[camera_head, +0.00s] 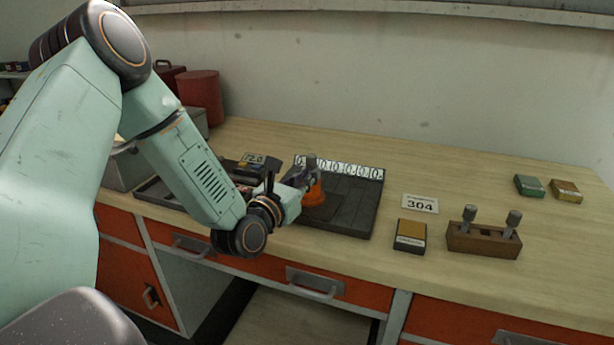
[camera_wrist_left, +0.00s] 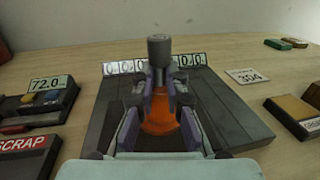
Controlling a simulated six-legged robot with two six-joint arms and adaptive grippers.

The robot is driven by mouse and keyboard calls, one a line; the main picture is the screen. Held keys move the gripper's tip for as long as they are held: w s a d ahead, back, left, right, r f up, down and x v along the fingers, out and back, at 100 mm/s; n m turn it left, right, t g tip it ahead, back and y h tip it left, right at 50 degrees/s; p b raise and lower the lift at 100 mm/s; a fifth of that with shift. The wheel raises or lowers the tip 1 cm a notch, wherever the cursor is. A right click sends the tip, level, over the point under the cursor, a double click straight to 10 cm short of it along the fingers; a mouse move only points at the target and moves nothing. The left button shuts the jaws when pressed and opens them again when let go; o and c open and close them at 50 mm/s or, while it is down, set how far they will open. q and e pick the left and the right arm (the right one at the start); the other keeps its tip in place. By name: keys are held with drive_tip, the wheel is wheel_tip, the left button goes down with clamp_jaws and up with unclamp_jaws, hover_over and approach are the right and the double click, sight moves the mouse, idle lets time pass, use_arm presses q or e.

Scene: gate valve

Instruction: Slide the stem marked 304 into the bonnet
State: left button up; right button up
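My left gripper (camera_head: 300,180) is over the dark slab, with its fingers shut around a grey stem with a thick cylindrical head (camera_wrist_left: 159,48). The stem is upright, and its head sticks up above the fingertips; it also shows in the head view (camera_head: 311,160). An orange bonnet (camera_head: 314,194) stands on the slab directly below, and it also shows between the fingers in the wrist view (camera_wrist_left: 159,118). The fingers hide the stem's lower end, so I cannot tell how far it is in the bonnet. No marking is readable on the stem. My right gripper is not in view.
The dark slab (camera_head: 348,212) has a row of number labels at its back. A card reading 304 (camera_head: 420,204) lies to the right. A wooden rack (camera_head: 484,240) holds two grey stems. Small boxes (camera_head: 410,236) lie nearby. A SCRAP tray (camera_wrist_left: 27,158) is at left.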

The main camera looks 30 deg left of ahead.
use_arm(q)
drive_tip(key=o, duration=0.5)
drive_tip(key=shift+s+d+f, duration=0.1)
drive_tip(key=shift+f, duration=0.1)
drive_tip(key=shift+s, duration=0.1)
drive_tip(key=shift+s+f, duration=0.1)
drive_tip(key=shift+s, duration=0.2)
drive_tip(key=s, duration=0.5)
drive_tip(key=shift+s, duration=0.25)
drive_tip(key=shift+s+d, duration=0.1)
drive_tip(key=shift+s, duration=0.1)
drive_tip(key=shift+s, duration=0.1)
drive_tip(key=shift+s+d+r, duration=0.1)
drive_tip(key=shift+s+r, duration=0.15)
drive_tip(key=shift+s, duration=0.1)
drive_tip(key=shift+w, duration=0.2)
